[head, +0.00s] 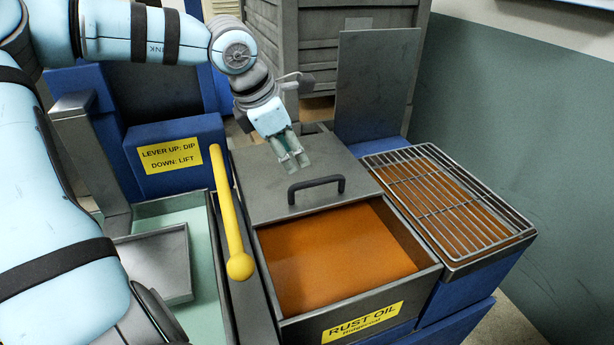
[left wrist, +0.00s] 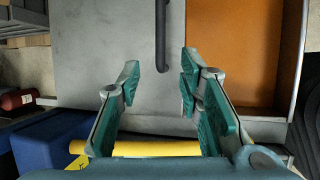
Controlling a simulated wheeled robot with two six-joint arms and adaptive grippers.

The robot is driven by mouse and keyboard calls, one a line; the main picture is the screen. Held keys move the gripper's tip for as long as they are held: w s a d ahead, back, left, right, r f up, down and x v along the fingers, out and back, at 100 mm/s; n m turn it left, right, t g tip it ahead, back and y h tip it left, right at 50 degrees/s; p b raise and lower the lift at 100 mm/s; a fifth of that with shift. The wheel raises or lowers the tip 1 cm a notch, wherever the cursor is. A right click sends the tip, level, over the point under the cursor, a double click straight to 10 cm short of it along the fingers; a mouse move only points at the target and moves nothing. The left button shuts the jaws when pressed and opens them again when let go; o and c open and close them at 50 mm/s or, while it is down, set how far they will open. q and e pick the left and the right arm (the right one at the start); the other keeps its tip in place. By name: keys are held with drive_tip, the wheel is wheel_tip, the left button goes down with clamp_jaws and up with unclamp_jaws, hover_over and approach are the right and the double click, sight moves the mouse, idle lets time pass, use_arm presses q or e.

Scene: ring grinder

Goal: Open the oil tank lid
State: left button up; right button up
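The oil tank (head: 435,272), labelled RUST OIL, holds orange oil (head: 335,255). Its flat grey lid (head: 265,185) covers the rear part, and the front part is uncovered. A black bar handle (head: 316,187) stands near the lid's front edge. My left gripper (head: 294,163) is above the lid, behind and slightly left of the handle. In the left wrist view my left gripper (left wrist: 158,75) is open with nothing between its fingers. There the handle (left wrist: 162,35) ends in line with the gap between the fingertips. My right gripper is out of view.
A yellow lever (head: 231,220) rises left of the tank, beside a green basin (head: 205,270). A wire rack (head: 445,205) lies to the right. An upright grey panel (head: 375,85) stands behind. Grey crates (head: 350,45) are at the back.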

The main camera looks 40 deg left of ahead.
sight(313, 181)
use_arm(q)
drive_tip(key=x, duration=0.6)
drive_tip(key=w+b+x, duration=0.1)
drive_tip(key=x, duration=0.2)
drive_tip(key=shift+w+d, duration=0.1)
drive_tip(key=shift+d, duration=0.15)
drive_tip(key=shift+a+f, duration=0.1)
drive_tip(key=shift+f, duration=0.25)
drive_tip(key=shift+c, duration=0.8)
clamp_jaws()
